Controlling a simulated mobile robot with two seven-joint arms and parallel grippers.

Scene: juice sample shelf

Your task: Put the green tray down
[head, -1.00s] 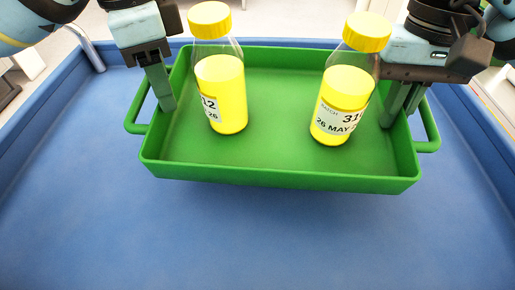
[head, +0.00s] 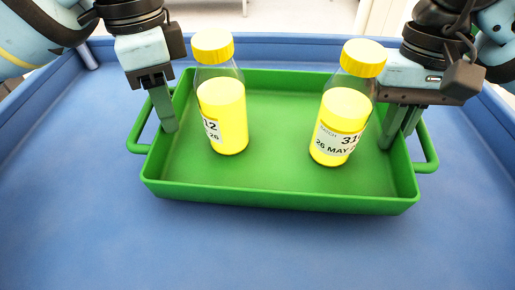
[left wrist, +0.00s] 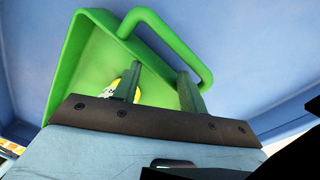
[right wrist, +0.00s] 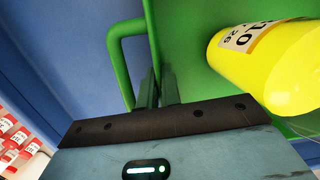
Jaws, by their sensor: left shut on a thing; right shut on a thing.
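The green tray (head: 280,198) is level over the blue surface, with a thin shadow under its front edge; I cannot tell whether it touches. Two yellow-capped bottles of yellow juice stand upright inside, a left bottle (head: 222,115) and a right bottle (head: 342,125). My left gripper (head: 164,112) is shut on the tray's left end wall beside the handle; the left wrist view shows its fingers (left wrist: 158,88) astride the wall. My right gripper (head: 397,128) is shut on the right end wall, also seen in the right wrist view (right wrist: 160,88).
The blue surface (head: 250,250) is clear in front of the tray. A raised blue rim (head: 290,48) runs behind it and along the sides. In the right wrist view, red-and-white labelled items (right wrist: 18,145) show at the lower left.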

